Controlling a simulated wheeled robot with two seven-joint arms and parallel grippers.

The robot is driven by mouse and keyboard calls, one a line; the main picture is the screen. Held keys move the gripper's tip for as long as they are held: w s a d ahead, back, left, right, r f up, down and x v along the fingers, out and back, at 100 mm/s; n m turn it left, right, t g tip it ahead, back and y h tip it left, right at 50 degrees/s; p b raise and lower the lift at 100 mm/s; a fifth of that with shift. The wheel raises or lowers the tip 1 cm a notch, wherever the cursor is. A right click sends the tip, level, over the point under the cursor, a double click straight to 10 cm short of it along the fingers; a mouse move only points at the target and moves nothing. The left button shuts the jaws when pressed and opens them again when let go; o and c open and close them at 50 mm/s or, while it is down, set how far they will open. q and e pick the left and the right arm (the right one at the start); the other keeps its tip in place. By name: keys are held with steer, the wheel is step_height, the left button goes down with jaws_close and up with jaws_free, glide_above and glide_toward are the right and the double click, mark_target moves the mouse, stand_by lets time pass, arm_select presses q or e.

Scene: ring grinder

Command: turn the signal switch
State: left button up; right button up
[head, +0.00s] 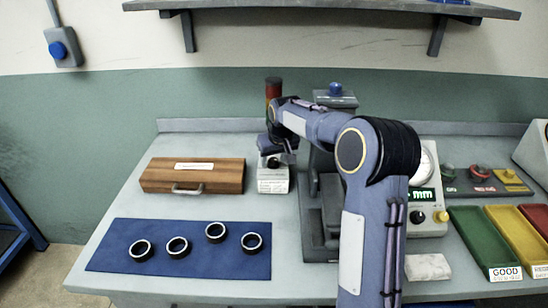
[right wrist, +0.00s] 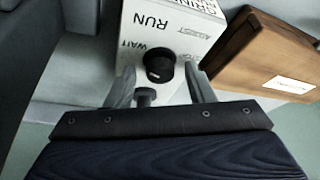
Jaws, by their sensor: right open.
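The signal switch is a black round knob (right wrist: 160,66) on a white box (right wrist: 208,28) printed RUN, WAIT and ADJUST, upside down in the right wrist view. In the head view the box (head: 272,186) stands left of the grinder, with a red and dark signal lamp (head: 273,88) behind it. My right gripper (right wrist: 158,74) is open, with one finger on each side of the knob. I cannot tell whether the fingers touch it, or which word the knob points to. In the head view my right gripper (head: 277,148) is over the box, partly hidden by my arm. My left gripper is not in view.
A wooden case (head: 193,175) stands just left of the box. A blue mat (head: 110,235) with several dark rings lies in front. The grinder (head: 318,215) stands close on the right, partly behind my arm. A gauge (head: 425,215) and coloured trays (head: 480,240) are farther right.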

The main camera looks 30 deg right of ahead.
steer(key=shift+c, duration=0.2)
steer(key=c, duration=1)
steer(key=shift+o, duration=0.2)
